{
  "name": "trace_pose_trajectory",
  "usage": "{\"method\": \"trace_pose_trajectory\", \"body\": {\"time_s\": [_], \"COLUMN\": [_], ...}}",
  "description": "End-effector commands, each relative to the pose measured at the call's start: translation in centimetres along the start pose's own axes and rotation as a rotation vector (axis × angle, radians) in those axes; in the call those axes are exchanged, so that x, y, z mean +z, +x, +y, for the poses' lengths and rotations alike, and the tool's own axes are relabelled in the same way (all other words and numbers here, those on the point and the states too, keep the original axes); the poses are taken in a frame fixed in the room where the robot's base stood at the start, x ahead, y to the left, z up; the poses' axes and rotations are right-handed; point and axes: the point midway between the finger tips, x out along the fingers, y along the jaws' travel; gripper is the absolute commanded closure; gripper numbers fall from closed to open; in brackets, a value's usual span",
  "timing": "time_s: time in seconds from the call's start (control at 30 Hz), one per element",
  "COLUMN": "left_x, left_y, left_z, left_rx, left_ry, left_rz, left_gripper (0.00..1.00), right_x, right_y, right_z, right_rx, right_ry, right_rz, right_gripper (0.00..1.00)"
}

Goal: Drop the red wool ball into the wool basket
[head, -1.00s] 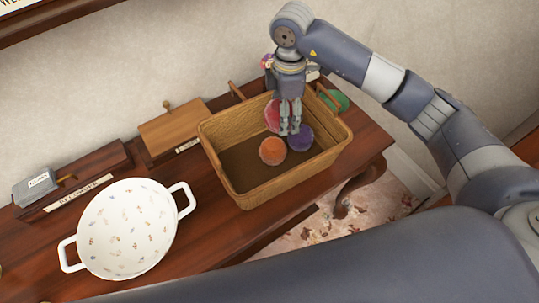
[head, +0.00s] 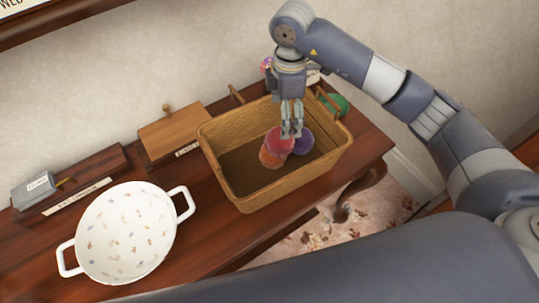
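The red wool ball (head: 279,141) is inside the brown woven wool basket (head: 223,176), resting against an orange ball (head: 270,160) and a purple ball (head: 303,143). My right gripper (head: 291,134) points down into the basket, its fingertips in front of the red ball and overlapping it in the head view. Two slim fingers show side by side, but their opening is unclear from this angle. The ball does not appear held. My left gripper is not in view.
A white two-handled bowl (head: 125,232) stands left of the basket on the wooden table (head: 213,243). Wooden boxes (head: 172,132) and a grey block (head: 34,190) line the back.

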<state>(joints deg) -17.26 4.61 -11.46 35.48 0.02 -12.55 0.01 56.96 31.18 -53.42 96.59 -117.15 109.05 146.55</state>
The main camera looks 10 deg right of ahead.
Motion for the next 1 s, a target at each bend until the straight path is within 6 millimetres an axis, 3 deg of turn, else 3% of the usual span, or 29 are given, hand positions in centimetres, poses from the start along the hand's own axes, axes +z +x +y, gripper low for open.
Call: {"method": "trace_pose_trajectory", "body": {"time_s": [0.3,0.43,0.67,1.0], "left_x": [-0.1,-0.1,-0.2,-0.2], "left_y": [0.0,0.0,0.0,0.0], "left_z": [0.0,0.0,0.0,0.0], "left_rx": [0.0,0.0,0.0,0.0], "left_ry": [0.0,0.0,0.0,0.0], "left_rz": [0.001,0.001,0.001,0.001], "left_gripper": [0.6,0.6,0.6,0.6], "right_x": [0.0,0.0,0.0,0.0], "right_y": [-7.0,-8.9,-10.4,-10.5], "right_z": [0.2,0.1,0.0,0.0], "right_rx": [0.007,0.005,0.002,0.001], "right_ry": [0.0,-0.001,0.001,0.0], "right_rz": [0.001,0.001,0.001,0.001], "right_gripper": [0.13,0.13,0.13,0.13]}}
